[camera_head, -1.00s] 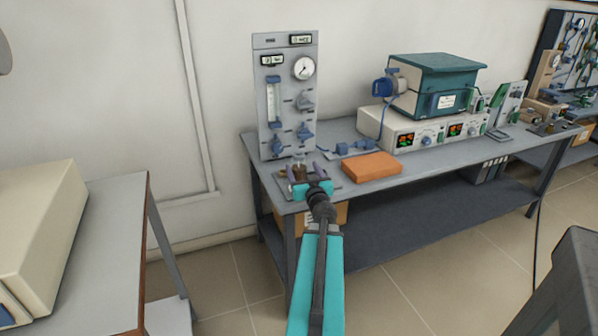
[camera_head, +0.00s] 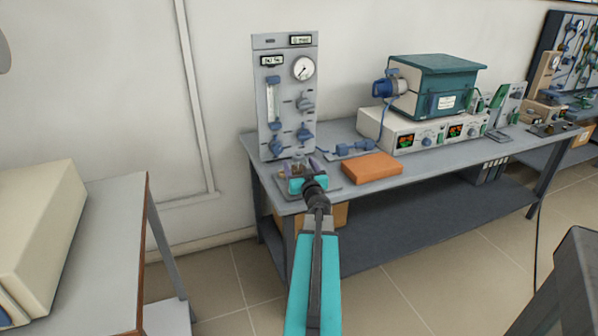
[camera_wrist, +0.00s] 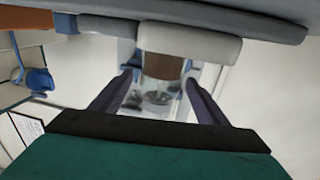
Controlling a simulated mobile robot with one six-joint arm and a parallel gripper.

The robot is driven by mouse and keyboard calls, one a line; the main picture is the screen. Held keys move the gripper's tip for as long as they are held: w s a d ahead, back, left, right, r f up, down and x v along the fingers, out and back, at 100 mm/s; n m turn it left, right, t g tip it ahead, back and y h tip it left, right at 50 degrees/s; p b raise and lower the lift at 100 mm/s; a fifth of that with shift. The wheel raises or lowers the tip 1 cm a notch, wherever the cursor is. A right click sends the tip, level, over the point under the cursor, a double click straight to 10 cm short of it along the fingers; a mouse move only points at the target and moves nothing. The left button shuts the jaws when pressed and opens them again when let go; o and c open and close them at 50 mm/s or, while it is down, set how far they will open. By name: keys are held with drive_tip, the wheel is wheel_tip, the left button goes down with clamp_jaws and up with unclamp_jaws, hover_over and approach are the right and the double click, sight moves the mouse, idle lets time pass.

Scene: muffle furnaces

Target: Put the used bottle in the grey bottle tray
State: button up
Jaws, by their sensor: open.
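A small clear bottle with brown contents (camera_wrist: 163,68) shows between the fingers of my gripper (camera_wrist: 155,98) in the wrist view, which looks upside down. The fingers are open, one on each side of it, and I cannot tell whether they touch it. In the head view my gripper (camera_head: 299,172) is at the bench's left end, in front of the gas panel, and mostly hides the bottle. A flat grey tray (camera_head: 328,191) lies under and around the gripper. Whether the bottle stands in it is hidden. Light grey blocks (camera_wrist: 190,42) sit by the bottle's base in the wrist view.
The flow panel with a gauge (camera_head: 286,95) stands close behind the gripper. An orange block (camera_head: 372,166) lies to the right, then a white controller (camera_head: 400,130) under a green furnace (camera_head: 437,85). Another bench (camera_head: 105,230) is at the left.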

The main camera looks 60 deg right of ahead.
drive_tip(key=shift+w+d, duration=0.3)
drive_tip(key=shift+c, duration=0.4)
drive_tip(key=c, duration=1.4)
drive_tip(key=shift+r, duration=0.2)
